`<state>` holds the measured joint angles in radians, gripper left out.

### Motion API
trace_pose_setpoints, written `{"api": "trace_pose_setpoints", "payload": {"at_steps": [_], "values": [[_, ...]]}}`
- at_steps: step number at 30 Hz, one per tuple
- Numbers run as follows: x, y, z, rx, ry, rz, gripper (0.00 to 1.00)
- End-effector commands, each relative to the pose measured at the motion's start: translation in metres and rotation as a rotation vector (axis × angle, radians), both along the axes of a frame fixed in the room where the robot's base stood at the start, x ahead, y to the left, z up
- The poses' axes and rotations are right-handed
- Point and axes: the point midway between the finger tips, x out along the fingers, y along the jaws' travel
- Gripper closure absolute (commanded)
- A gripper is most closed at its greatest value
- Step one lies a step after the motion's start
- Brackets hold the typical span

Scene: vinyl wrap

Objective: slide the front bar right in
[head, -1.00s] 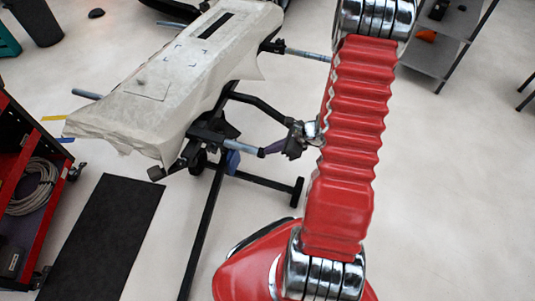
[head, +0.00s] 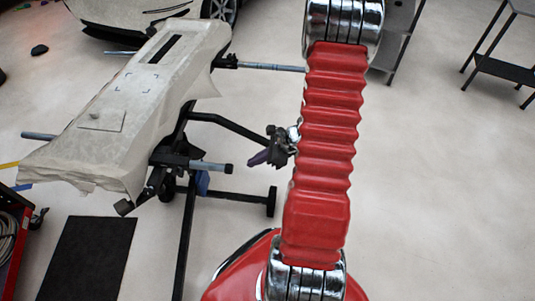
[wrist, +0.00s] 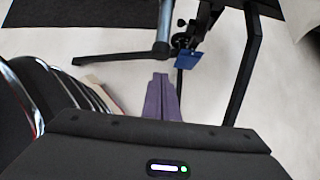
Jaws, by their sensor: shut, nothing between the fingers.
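The front bar (head: 212,167) is a grey tube with a dark end, sticking out to the right from the near side of the stand under the covered panel. Its other end (head: 38,135) shows at the panel's left. My gripper (head: 256,158) has purple fingers and is beyond the bar's right end, with a gap between them. In the wrist view the purple fingers (wrist: 162,78) are shut together, empty, and point towards the end of a grey tube (wrist: 164,28) that looks like the front bar. A second, rear bar (head: 275,67) sticks out further at the back.
The pale covered panel (head: 75,150) rests on the black stand (head: 183,235). A blue piece (head: 203,184) hangs below the front bar. A black mat (head: 88,258) and red cart (head: 14,240) are at the left.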

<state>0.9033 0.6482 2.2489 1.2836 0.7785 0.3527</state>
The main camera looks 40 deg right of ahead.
Motion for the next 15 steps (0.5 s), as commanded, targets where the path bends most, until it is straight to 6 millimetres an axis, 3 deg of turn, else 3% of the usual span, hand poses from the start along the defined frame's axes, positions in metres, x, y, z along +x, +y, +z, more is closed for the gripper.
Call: {"api": "trace_pose_setpoints", "payload": {"at_steps": [9, 15], "values": [[-0.024, -0.021, 0.038, -0.002, -0.003, 0.002, 1.0], [-0.033, -0.027, 0.05, -0.001, -0.001, 0.005, 1.0]]}}
